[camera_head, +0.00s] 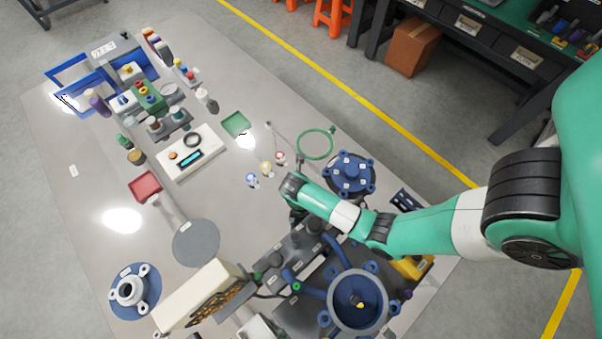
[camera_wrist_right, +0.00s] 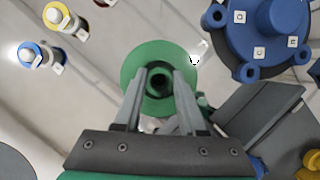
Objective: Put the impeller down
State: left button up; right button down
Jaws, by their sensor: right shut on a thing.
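The impeller (camera_wrist_right: 134,66) is a green disc with a raised hub and a dark bore, seen from above in the right wrist view. My right gripper (camera_wrist_right: 160,82) is shut on its hub, one finger on each side. The disc spreads beyond the fingertips; whether its underside touches the table cannot be told. In the head view my right gripper (camera_head: 297,212) points down at the table's middle, and the impeller is hidden by the arm there. My left gripper is not in view.
A blue lettered cover (camera_head: 350,173) and a green ring (camera_head: 315,143) lie beyond the gripper. A blue housing (camera_head: 358,300) and dark fixture stand in front. Small colour-topped pieces (camera_head: 265,168) are left of it.

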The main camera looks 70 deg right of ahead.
jog(key=shift+w, duration=0.1)
jog(key=shift+f, duration=0.15)
jog(key=shift+c, duration=2.4)
grip_release()
jog(key=p+v, duration=0.5)
jog(key=v, duration=0.7)
